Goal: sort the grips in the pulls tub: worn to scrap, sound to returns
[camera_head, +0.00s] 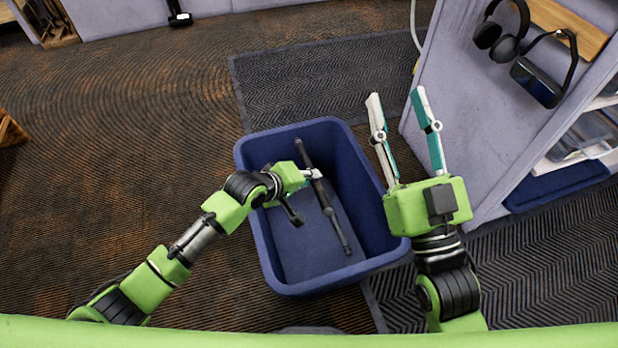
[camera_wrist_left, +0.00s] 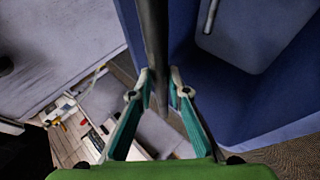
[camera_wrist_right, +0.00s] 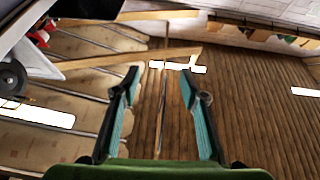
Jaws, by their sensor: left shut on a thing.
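The blue tub (camera_head: 262,245) stands on the floor at the middle of the head view. My left gripper (camera_head: 316,174) is over the tub, shut on a dark, slim grip (camera_head: 303,153). In the left wrist view this grip (camera_wrist_left: 154,35) passes between the fingers. Another thin dark piece (camera_wrist_left: 211,14) shows in the tub there, cut off by the frame edge. In the head view a dark rod runs on down toward the tub's near wall; I cannot tell whether it is all one grip. Wear is not readable. My right gripper (camera_head: 396,95) is open and empty, right of the tub.
A grey-violet panel (camera_head: 480,120) stands right of the tub, with headphones (camera_head: 503,28) hung on it and a blue tray (camera_head: 555,187) low beside it. A dark mat (camera_head: 310,80) lies behind the tub. The brown carpet (camera_head: 140,130) to the left is clear.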

